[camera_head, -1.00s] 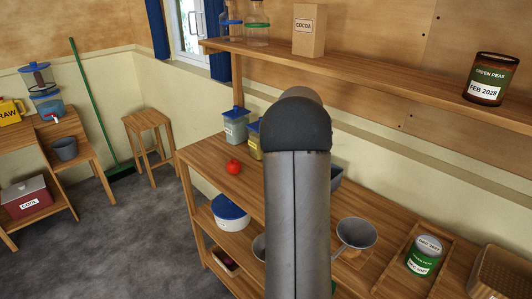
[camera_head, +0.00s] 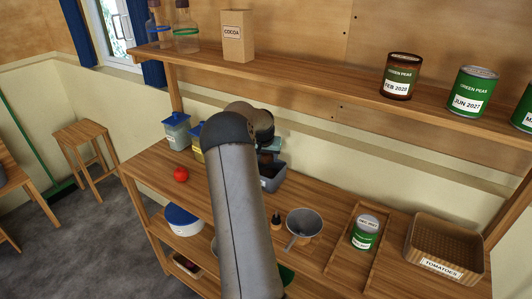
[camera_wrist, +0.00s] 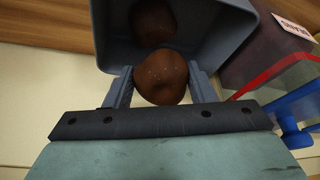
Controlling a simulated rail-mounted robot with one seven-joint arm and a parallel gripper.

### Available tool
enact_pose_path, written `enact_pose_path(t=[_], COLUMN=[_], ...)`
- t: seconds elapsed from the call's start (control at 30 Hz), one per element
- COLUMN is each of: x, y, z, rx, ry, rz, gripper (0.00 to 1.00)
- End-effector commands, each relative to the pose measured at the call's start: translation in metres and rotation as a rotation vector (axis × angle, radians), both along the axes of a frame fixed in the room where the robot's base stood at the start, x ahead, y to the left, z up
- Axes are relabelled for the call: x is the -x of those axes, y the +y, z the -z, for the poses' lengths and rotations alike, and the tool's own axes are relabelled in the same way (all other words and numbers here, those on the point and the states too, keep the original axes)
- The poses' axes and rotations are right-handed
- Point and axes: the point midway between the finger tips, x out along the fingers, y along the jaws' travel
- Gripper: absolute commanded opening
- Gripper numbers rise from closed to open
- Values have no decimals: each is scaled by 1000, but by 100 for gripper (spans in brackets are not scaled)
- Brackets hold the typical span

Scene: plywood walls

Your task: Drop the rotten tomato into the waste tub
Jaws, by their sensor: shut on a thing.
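My gripper (camera_wrist: 160,78) is shut on a dull brown, roundish thing (camera_wrist: 160,80) that looks like the rotten tomato. A finger presses on each side of it. Behind it in the wrist view is the inside of a grey-blue tub (camera_wrist: 225,28), with a second brown lump (camera_wrist: 153,22) deeper in it. The held thing shows in front of the tub's opening; I cannot tell how far inside it is. In the head view the grey tub (camera_head: 270,184) stands on the counter, partly behind my arm. No waste label shows on it. A bright red tomato (camera_head: 180,174) lies on the counter.
Blue-lidded containers (camera_head: 177,130) stand behind the red tomato. A shelf (camera_head: 320,78) with cans runs above. A red-edged box (camera_wrist: 265,65) is beside the tub.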

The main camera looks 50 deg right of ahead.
Motion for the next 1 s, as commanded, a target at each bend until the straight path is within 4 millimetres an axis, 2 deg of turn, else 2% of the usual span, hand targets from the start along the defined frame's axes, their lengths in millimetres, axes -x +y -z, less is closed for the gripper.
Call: enact_pose_path(t=[0.03, 0.13, 0.43, 0.47, 0.53, 0.87, 1.0], x=[0, 0, 0, 0, 0, 0, 2], y=[0, 0, 0, 0, 0, 1, 6], z=[9, 15, 17, 17, 17, 15, 2], rx=[-1, 1, 1, 1, 1, 1, 2], ry=[0, -1, -1, -1, -1, -1, -3], rz=[0, -1, -1, -1, -1, -1, -2], gripper=[37, 37, 37, 56, 75, 76, 76])
